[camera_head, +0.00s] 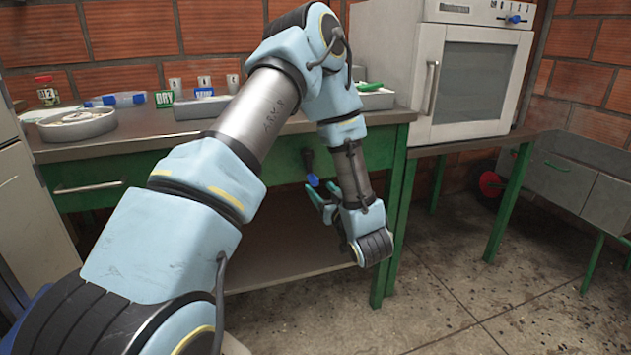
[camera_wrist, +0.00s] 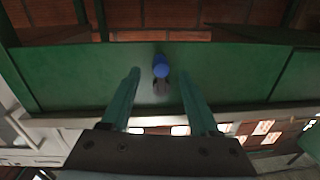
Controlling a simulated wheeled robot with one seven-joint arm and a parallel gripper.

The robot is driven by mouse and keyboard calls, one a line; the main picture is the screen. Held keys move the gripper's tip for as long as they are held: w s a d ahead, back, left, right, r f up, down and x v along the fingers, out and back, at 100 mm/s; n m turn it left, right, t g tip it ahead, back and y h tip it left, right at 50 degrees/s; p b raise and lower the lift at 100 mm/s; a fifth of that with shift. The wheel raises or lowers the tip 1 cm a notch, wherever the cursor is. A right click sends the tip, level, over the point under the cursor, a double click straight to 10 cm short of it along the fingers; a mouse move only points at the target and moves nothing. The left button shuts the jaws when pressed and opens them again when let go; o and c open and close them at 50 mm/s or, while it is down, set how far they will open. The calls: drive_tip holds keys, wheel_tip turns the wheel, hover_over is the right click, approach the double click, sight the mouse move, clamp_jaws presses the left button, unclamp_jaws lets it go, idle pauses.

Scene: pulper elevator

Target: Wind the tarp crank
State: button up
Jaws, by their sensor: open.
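A small crank shows on the front of the green workbench, with a dark arm (camera_head: 308,160) and a blue knob (camera_head: 313,180) hanging below it. I take it for the tarp crank. In the wrist view the blue knob (camera_wrist: 160,66) stands out from a green panel, with a grey part just below it in the picture. My gripper (camera_head: 323,192) is open, with green fingers, close to the knob. In the wrist view the knob appears between the two fingertips, with gaps on both sides. I cannot tell how far ahead of the tips it is.
The green workbench (camera_head: 95,170) bears a round pan (camera_head: 77,123), white trays and small labelled blocks. A white oven (camera_head: 470,85) stands to the right. The concrete floor (camera_head: 450,275) in front is clear.

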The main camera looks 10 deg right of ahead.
sight(316, 183)
drive_tip(key=w, duration=0.3)
drive_tip(key=w+a, duration=0.1)
drive_tip(key=w, duration=0.2)
drive_tip(key=shift+w+a, duration=0.2)
drive_tip(key=shift+w, duration=0.05)
clamp_jaws()
idle(1.2)
